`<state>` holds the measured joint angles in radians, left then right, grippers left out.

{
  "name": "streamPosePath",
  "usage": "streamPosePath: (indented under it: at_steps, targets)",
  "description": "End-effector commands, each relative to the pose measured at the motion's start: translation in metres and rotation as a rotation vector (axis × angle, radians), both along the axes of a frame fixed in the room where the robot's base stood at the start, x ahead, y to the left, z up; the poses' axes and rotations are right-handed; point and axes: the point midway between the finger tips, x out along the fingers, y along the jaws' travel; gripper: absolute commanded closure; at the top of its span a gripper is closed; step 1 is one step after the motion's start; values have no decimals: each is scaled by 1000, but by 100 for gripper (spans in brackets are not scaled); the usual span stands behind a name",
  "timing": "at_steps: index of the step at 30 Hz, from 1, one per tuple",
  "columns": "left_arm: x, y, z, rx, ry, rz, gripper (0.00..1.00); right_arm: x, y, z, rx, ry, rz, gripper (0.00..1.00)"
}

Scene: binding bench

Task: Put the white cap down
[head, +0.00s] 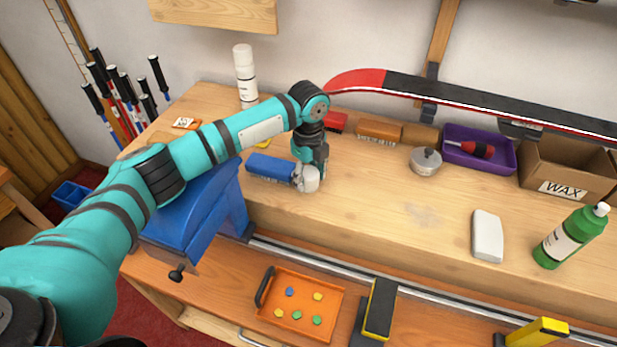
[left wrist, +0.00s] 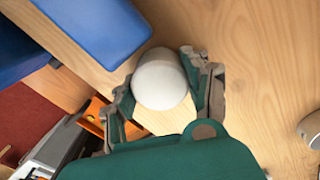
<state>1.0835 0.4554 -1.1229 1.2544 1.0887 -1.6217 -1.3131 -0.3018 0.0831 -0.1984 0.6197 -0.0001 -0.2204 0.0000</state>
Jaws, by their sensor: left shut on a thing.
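The white cap (head: 312,179) is a smooth rounded piece, held over the bench near its front edge. It shows whole from above in the left wrist view (left wrist: 160,80). My left gripper (head: 309,176) points down, with a finger on each side of the cap. In the left wrist view my left gripper (left wrist: 163,82) is closed around it. I cannot tell whether the cap's underside touches the wood. My right gripper is in neither view.
A blue block-like brush (head: 268,167) lies just left of the cap. The blue vise (head: 195,210) stands further left. A silver round tin (head: 426,161) and a white block (head: 487,236) are to the right. Bare bench lies between. An orange tray (head: 335,300) sits below the front edge.

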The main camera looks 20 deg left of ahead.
Motion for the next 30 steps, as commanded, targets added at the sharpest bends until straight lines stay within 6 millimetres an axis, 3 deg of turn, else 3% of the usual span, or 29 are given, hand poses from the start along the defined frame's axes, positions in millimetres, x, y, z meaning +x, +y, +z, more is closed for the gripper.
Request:
streamPosePath:
  at_steps: [4, 5, 10, 21, 30]
  targets:
    - [0, 0, -4, 0, 1, 0, 64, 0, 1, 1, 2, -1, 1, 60]
    - [0, 0, -4, 0, 0, 0, 49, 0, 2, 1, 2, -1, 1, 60]
    - [0, 0, -4, 0, 0, 0, 28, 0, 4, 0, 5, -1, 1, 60]
    - [0, 0, 4, 0, -1, 0, 28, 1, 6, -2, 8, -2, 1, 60]
    - [1, 0, 62, -1, -5, 0, 28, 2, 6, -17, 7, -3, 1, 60]
